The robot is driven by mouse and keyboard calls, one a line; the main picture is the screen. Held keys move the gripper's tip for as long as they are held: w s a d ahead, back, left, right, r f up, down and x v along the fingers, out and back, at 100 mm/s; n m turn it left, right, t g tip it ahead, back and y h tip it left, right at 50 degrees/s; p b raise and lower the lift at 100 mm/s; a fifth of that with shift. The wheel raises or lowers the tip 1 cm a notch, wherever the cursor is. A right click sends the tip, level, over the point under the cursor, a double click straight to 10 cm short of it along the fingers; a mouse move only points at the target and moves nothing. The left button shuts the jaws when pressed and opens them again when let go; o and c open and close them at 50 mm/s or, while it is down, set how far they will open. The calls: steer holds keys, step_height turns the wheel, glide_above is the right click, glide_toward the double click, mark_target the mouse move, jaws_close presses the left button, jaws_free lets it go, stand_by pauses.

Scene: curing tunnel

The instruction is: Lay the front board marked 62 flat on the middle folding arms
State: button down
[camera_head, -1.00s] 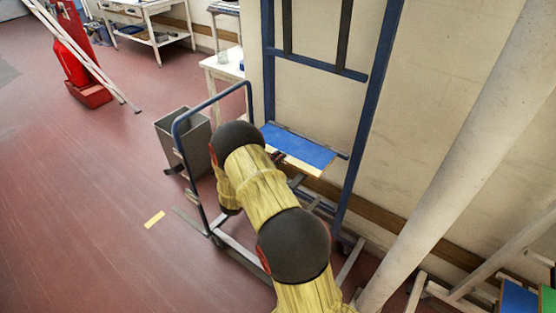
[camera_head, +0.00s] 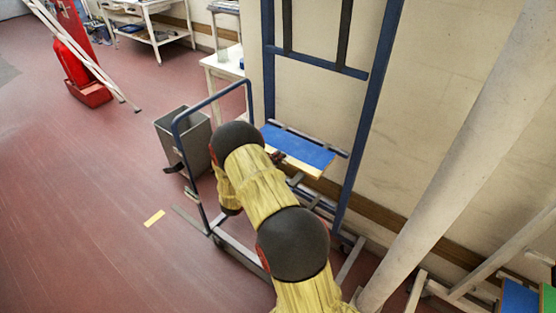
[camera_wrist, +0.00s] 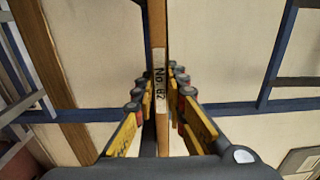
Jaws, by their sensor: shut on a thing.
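The board (camera_head: 300,147) has a blue top and a pale front edge. It looks roughly level at the blue rack. In the wrist view the board (camera_wrist: 159,45) stands edge-on between the fingers, with a label reading like "No 62", upside down and small. My gripper (camera_wrist: 160,78) is shut on this edge; in the head view my gripper (camera_head: 278,157) is mostly hidden behind my arm. A grey folding arm (camera_head: 341,152) shows at the board's right end and behind it. I cannot tell whether the board touches the arms.
The blue rack frame (camera_head: 362,120) stands against the wall, with a blue push handle (camera_head: 211,101) at its left. A grey bin (camera_head: 195,140) stands beside it. A thick pale pipe (camera_head: 455,165) slants close on the right.

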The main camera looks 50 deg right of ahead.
steer(key=shift+f, duration=0.1)
steer(key=c, duration=1.7)
jaws_free()
steer(key=shift+c, duration=0.2)
steer(key=shift+f, duration=0.1)
steer(key=s+a, duration=0.1)
steer(key=a, duration=1.1)
